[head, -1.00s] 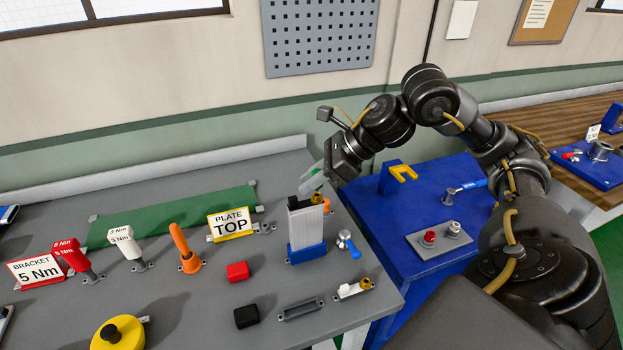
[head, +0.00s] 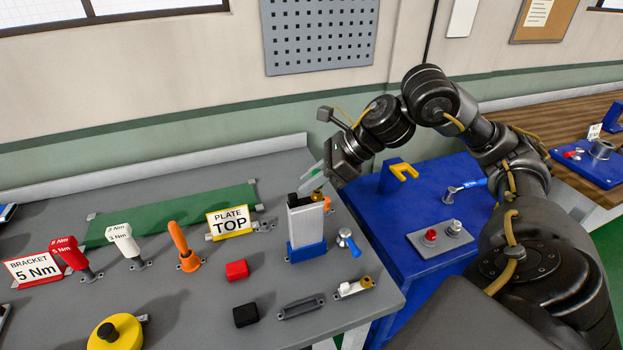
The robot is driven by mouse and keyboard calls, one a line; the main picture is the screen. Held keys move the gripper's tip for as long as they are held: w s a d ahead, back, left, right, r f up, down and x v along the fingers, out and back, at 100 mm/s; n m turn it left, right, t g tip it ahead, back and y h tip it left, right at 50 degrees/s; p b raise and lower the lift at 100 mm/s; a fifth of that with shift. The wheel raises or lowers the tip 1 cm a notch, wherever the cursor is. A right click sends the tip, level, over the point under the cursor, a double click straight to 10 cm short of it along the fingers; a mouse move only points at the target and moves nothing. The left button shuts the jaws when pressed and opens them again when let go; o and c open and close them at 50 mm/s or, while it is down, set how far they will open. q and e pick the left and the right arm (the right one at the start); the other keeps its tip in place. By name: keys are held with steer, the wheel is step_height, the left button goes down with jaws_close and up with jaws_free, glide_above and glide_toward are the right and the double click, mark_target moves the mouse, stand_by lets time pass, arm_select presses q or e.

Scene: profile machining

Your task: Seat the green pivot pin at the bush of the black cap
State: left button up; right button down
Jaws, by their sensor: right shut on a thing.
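A silver profile (head: 306,222) stands upright in a blue holder (head: 307,252) on the grey bench. The black cap (head: 295,199) shows as a dark strip on its top, and a brass bush (head: 317,196) is at the right end of that top. My right gripper (head: 309,184) is just above the profile's top, reaching in from the right. It is shut on the green pivot pin (head: 307,187), which is small and partly hidden by the fingers. I cannot tell whether the pin touches the bush. My left gripper is out of view.
The "PLATE TOP" sign (head: 231,222) and an orange handle (head: 184,247) are to the left. Red (head: 237,270) and black (head: 246,315) blocks lie in front.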

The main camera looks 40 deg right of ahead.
steer(key=shift+f+b, duration=0.7)
steer(key=shift+f, duration=0.15)
steer(key=c, duration=1.6)
jaws_free()
steer(key=o, duration=0.4)
steer(key=shift+d, duration=0.1)
steer(key=shift+c, duration=0.2)
steer(key=shift+a+r, duration=0.1)
steer(key=shift+a, duration=0.1)
steer(key=shift+s+d+r, duration=0.1)
steer(key=shift+d+r, duration=0.05)
steer(key=shift+d, duration=0.05)
steer(key=b+v, duration=0.1)
steer(key=v, duration=0.9)
steer(key=shift+b, duration=0.35)
